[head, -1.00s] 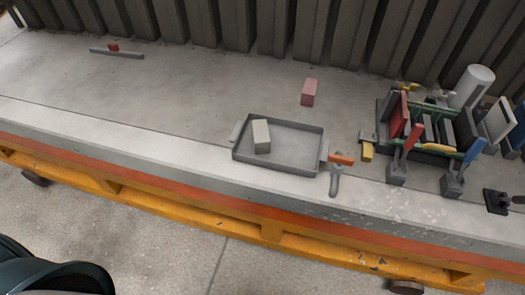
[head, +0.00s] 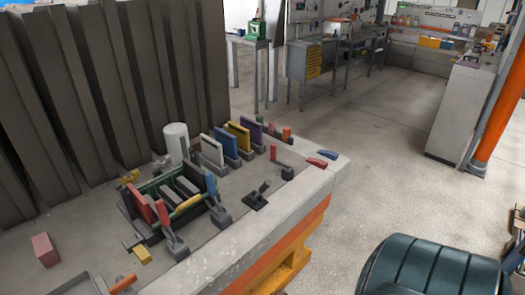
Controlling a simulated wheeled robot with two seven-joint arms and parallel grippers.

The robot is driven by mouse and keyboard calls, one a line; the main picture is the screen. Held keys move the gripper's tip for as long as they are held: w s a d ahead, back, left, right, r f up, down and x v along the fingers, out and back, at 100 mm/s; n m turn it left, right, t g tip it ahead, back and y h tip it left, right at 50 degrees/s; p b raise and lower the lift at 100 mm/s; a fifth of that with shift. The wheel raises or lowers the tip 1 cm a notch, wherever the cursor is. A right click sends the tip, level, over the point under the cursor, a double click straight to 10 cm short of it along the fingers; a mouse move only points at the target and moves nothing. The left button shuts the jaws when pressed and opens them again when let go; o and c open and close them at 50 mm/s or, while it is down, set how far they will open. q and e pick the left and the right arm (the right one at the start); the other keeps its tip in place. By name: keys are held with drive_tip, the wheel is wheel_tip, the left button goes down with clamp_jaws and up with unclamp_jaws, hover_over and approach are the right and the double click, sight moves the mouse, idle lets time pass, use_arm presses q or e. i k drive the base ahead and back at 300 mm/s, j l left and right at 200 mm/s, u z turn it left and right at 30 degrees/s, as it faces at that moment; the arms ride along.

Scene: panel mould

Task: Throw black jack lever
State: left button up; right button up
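A small black lever on a flat black base (head: 257,198) stands on the grey bench top, near its front edge and right of the mould; I take it as the black jack lever. Its short handle leans up and to the right. A red-handled lever (head: 163,214) and a blue-handled lever (head: 212,188) stand left of it, in front of the green-framed panel mould (head: 175,198). Neither of my grippers is in view, and nothing touches the black lever.
A red-topped lever (head: 280,158) stands to the right. A pink block (head: 45,250) lies at left. Open floor (head: 380,180) lies beyond the bench end (head: 335,172).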

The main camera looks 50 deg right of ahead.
sight(266, 185)
drive_tip(key=z, duration=1.55)
drive_tip(key=i+j, duration=0.1)
drive_tip(key=i, duration=0.55)
